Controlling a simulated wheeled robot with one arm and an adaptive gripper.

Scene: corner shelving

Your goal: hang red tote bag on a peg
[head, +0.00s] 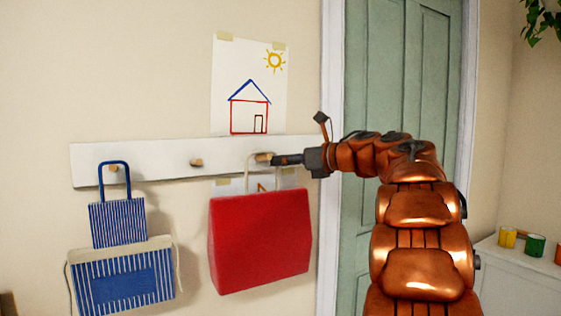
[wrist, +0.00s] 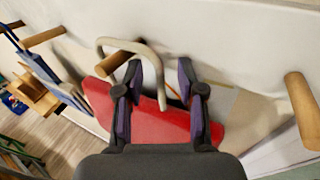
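The red tote bag (head: 260,240) hangs upright below the white peg rail (head: 150,160) in the head view. In the wrist view its red body (wrist: 170,126) lies below my fingers. Its pale handle (wrist: 142,50) loops over a wooden peg (wrist: 118,62), which also shows in the head view (head: 263,157). My gripper (wrist: 160,88) is open, its two fingers spread apart, with one side of the handle between them and not visibly pinched. In the head view my gripper (head: 276,160) is at the peg, just above the bag, partly hiding handle and rail.
Another peg (head: 196,163) to the left is bare. A blue striped bag (head: 118,222) hangs from the leftmost peg, with a larger striped bag (head: 124,280) below. A further bare peg (wrist: 302,110) stands right of my gripper. A green door (head: 405,80) is to the right.

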